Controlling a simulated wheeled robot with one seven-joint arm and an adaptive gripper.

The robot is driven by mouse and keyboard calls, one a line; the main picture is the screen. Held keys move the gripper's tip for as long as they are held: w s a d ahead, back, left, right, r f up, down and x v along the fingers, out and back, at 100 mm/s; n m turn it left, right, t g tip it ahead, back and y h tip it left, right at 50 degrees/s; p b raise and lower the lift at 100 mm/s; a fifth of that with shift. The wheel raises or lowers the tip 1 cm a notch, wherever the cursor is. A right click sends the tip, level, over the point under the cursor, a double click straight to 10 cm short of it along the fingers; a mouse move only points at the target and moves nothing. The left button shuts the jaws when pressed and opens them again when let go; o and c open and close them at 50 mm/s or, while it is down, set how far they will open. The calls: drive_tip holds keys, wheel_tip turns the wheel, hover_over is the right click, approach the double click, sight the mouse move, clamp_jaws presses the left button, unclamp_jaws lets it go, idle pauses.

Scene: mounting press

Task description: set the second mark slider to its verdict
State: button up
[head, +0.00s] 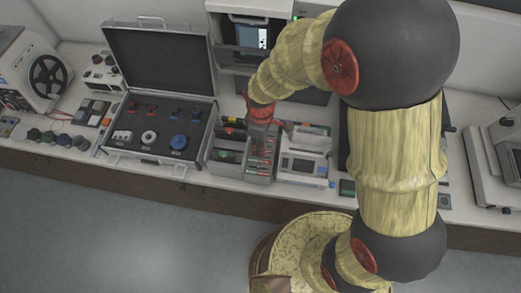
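My arm reaches over the bench from the right. My gripper (261,138) points down over a grey box with several red-marked rows (259,165), left of a white device with a small screen (302,166). The fingers are small and partly lost against the red and grey parts, so I cannot tell whether they are open, shut or touching anything. I cannot make out the second mark slider or any verdict sign at this size.
An open black case (157,62) with knobs and coloured parts stands left of my gripper. A white machine with a dark wheel (42,75) is at the far left. A dark-fronted unit with a lit screen (250,37) stands behind. Grey floor (120,235) is clear in front.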

drive_tip(key=shift+w+a+r+n, duration=0.15)
drive_tip(key=shift+w+n, duration=0.2)
drive_tip(key=shift+n, duration=0.35)
drive_tip(key=shift+f, duration=0.25)
wheel_tip(320, 180, down, 7)
drive_tip(key=shift+f, duration=0.2)
drive_tip(key=c, duration=0.4)
drive_tip(key=c, duration=0.3)
clamp_jaws()
